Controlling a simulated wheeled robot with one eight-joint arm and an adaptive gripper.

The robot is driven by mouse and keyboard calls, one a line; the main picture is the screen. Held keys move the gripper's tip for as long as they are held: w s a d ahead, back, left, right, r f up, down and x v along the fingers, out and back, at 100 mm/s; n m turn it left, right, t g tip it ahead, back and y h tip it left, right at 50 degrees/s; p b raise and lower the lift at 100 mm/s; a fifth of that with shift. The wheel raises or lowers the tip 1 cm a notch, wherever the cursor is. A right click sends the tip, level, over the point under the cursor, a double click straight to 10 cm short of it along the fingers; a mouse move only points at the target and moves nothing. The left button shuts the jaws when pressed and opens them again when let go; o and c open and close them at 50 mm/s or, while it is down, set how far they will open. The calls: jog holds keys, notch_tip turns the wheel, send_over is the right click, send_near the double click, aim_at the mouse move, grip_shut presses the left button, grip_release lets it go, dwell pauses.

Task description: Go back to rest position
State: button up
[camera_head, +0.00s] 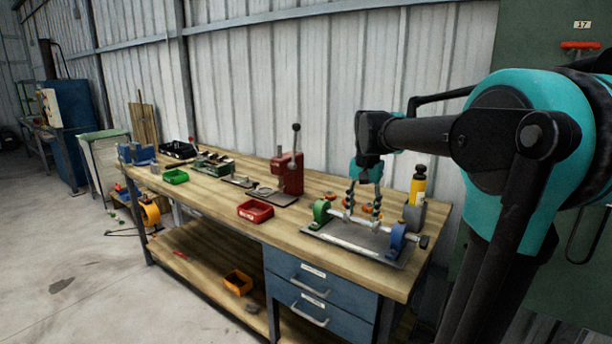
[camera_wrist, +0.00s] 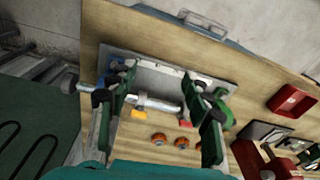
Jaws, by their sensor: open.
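My gripper (camera_head: 363,205) hangs fingers down at the right end of the workbench, over a grey metal plate (camera_head: 345,245). The plate carries a green bracket (camera_head: 321,212), a blue bracket (camera_head: 397,240) and a light metal shaft (camera_head: 352,229) between them. In the wrist view my gripper (camera_wrist: 158,88) is open, with its fingers apart. The shaft (camera_wrist: 150,101) runs across the gap between them. I cannot tell whether the fingers touch it. Nothing is visibly held.
The wooden workbench (camera_head: 225,198) carries a red press (camera_head: 288,175), a red bin (camera_head: 255,211) and a green bin (camera_head: 175,176). A yellow bottle (camera_head: 417,187) stands close behind my gripper. Several orange rings (camera_wrist: 158,139) lie near the plate. The floor at left is mostly clear.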

jog(key=s+d+f+n+t, duration=0.3)
jog(key=s+f+n, duration=0.2)
jog(key=s+f, duration=1.4)
notch_tip(320, 180, down, 4)
jog(key=shift+s+f+n, duration=0.1)
jog(key=shift+s+n, duration=0.1)
jog(key=shift+n, duration=0.2)
